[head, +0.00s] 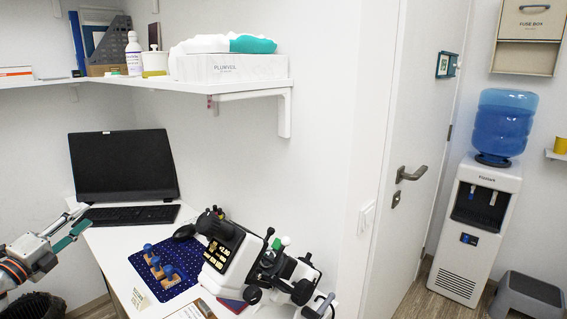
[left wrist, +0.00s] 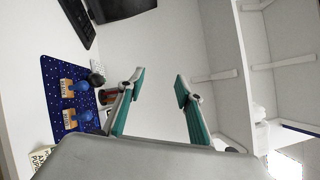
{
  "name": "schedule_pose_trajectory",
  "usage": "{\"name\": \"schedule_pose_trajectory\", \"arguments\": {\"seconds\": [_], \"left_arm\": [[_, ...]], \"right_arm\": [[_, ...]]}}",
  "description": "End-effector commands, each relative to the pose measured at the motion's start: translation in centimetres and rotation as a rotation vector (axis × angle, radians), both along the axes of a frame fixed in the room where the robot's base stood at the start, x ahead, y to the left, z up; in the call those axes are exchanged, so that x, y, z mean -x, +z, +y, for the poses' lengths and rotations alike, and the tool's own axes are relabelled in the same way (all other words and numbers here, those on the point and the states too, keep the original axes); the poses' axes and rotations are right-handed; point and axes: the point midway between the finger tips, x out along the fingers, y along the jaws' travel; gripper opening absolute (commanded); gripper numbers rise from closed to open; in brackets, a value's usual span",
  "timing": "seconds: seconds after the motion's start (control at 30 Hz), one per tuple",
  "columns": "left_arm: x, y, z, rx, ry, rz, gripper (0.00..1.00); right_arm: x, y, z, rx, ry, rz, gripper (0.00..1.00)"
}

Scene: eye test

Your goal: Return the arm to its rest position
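My left gripper (head: 76,222) is at the left edge of the head view, in the air in front of the desk and low beside the keyboard. Its two teal-padded fingers are spread apart. In the left wrist view the open fingers (left wrist: 159,84) have nothing between them. The gripper touches nothing that I can see. I cannot make out my right gripper in either view.
The desk holds a laptop-like black screen (head: 124,166), a keyboard (head: 133,215), a dotted blue mat (head: 184,258) with blue-knobbed blocks, and a white-black instrument (head: 230,262). A loaded shelf (head: 240,88) hangs above. A water dispenser (head: 474,225) stands right.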

Motion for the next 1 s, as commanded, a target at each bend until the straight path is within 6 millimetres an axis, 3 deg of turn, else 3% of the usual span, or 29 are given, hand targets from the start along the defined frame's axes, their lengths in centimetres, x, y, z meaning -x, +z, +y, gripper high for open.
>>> {"name": "schedule_pose_trajectory", "arguments": {"seconds": [0.1,0.2,0.43,0.77,1.0], "left_arm": [[-0.5,-0.2,4.7,0.277,0.151,0.037,0.35],[-0.5,-1.3,7.9,0.482,0.260,0.071,0.35],[0.7,-5.5,12.9,0.870,0.470,0.151,0.35],[3.8,-18.5,2.9,0.957,0.419,0.341,0.35],[10.0,-29.0,-7.7,1.071,0.381,0.520,0.35]], "right_arm": [[0.0,0.0,0.0,0.000,0.000,0.000,0.28],[0.0,0.0,0.0,0.000,0.000,0.000,0.28],[0.0,0.0,0.0,0.000,0.000,0.001,0.28],[0.1,0.0,0.0,0.000,0.000,0.001,0.28],[0.1,-0.1,0.0,0.001,0.000,0.002,0.28]]}}
